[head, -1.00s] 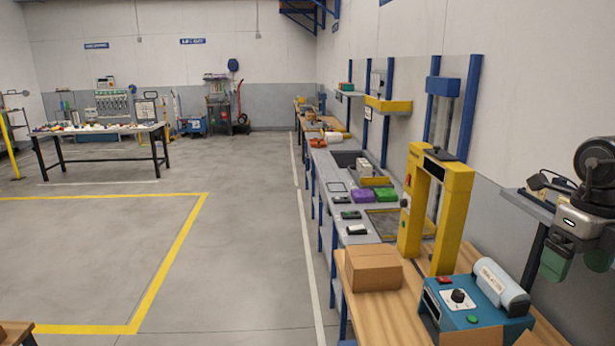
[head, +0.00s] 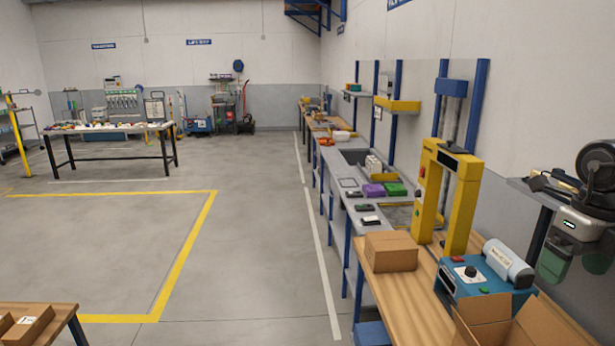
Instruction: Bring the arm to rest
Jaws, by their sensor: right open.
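My right gripper (head: 575,268) shows at the right edge of the head view, below a grey wrist with a small white light. Its green fingers point down and are apart, with no object visible between them. The dark, folded right arm rises above it at the picture's edge. The gripper appears to the right of the workbench, in front of the grey lower wall. My left arm and gripper are out of the picture.
A wooden workbench (head: 413,312) holds a closed carton (head: 391,252), a yellow frame (head: 463,205), a blue device (head: 478,283) and an open carton (head: 487,322). A table with flat boxes (head: 28,325) stands lower left. The middle floor (head: 255,240) is clear.

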